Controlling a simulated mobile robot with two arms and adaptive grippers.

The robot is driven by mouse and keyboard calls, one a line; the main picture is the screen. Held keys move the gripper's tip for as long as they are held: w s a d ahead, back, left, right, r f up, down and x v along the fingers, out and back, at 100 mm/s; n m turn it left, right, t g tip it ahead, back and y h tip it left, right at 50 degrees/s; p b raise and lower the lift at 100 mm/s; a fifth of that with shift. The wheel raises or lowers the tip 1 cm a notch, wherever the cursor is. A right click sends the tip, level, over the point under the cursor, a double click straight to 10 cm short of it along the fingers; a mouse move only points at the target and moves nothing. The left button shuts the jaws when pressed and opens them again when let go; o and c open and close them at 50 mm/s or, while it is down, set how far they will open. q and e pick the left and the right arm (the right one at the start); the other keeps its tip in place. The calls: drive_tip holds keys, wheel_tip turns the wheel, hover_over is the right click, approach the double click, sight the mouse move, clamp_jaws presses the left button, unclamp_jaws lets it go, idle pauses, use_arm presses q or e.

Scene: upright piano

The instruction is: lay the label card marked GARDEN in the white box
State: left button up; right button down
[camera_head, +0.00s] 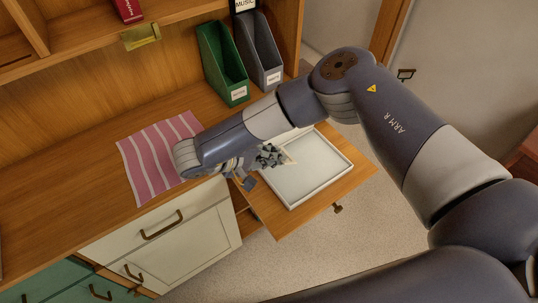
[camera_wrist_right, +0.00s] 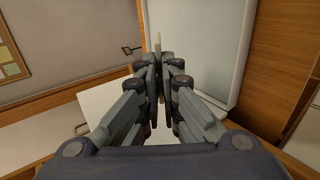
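The white box (camera_head: 312,172) is a shallow open tray on the pulled-out wooden board, and its bare floor shows. It also fills the upper middle of the right wrist view (camera_wrist_right: 208,35). My right gripper (camera_head: 274,157) is over the box's left side, with its fingers close together. A pale card (camera_head: 290,154) shows at the fingertips, seen as a thin upright edge between them in the right wrist view (camera_wrist_right: 158,42). I cannot read any marking on it. Whether the card touches the box cannot be told. My left gripper is out of view.
A green file holder (camera_head: 223,65) and a grey one (camera_head: 258,50) stand at the back of the desk. A pink striped cloth (camera_head: 155,160) lies left of my gripper. White drawers (camera_head: 175,235) are below the desk's front edge.

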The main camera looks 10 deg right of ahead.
drive_tip(key=f+b, duration=0.1)
drive_tip(key=d+f+b, duration=0.1)
drive_tip(key=f+b, duration=0.1)
drive_tip(key=f, duration=0.1)
drive_tip(key=shift+w+d+f, duration=0.1)
drive_tip(key=shift+w+d, duration=0.2)
drive_tip(key=shift+d, duration=0.1)
drive_tip(key=shift+w+d+f+b, duration=0.1)
drive_tip(key=shift+d+f+b, duration=0.05)
drive_tip(key=shift+f+b, duration=0.55)
drive_tip(key=shift+w+d+f+b, duration=0.1)
drive_tip(key=shift+d+f+b, duration=0.1)
drive_tip(key=shift+f+b, duration=0.5)
drive_tip(key=shift+d+f+b, duration=0.15)
drive_tip(key=shift+f+b, duration=0.4)
drive_tip(key=shift+f, duration=0.25)
drive_tip(key=c, duration=1.7)
unclamp_jaws()
drive_tip(key=v, duration=1.2)
drive_tip(key=shift+r, duration=0.1)
